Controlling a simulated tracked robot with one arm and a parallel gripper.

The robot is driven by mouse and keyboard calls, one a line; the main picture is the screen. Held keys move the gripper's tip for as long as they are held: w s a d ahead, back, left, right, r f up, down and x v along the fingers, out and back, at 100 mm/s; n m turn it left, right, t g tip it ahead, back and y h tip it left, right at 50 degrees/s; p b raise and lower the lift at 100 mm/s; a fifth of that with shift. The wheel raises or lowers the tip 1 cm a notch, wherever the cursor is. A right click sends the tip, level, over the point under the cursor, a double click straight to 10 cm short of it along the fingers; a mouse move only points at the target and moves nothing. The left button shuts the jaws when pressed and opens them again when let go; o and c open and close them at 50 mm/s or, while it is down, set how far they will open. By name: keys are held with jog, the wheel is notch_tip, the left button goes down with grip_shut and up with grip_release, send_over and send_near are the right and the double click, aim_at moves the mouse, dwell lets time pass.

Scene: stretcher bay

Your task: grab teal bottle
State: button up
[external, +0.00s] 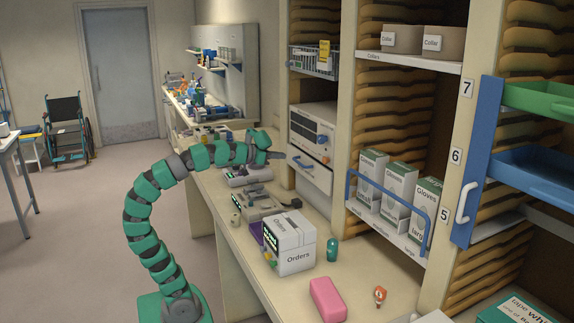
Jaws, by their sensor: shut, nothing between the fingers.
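A small teal bottle (332,250) stands upright on the counter, just right of the white Orders box. My gripper (277,155) is at the end of my green and grey arm, raised above the counter. It is further back and to the left of the bottle, well apart from it. The gripper is small in this view; it looks shut and empty.
The Orders box (293,249) stands left of the bottle. A pink block (327,299) and a small orange-topped item (380,296) lie nearer the front. Glove boxes (398,190) sit on a shelf behind a blue rail. Grey devices (262,201) stand behind the box.

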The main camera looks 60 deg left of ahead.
jog(key=o, duration=1.2)
jog(key=shift+w, duration=0.1)
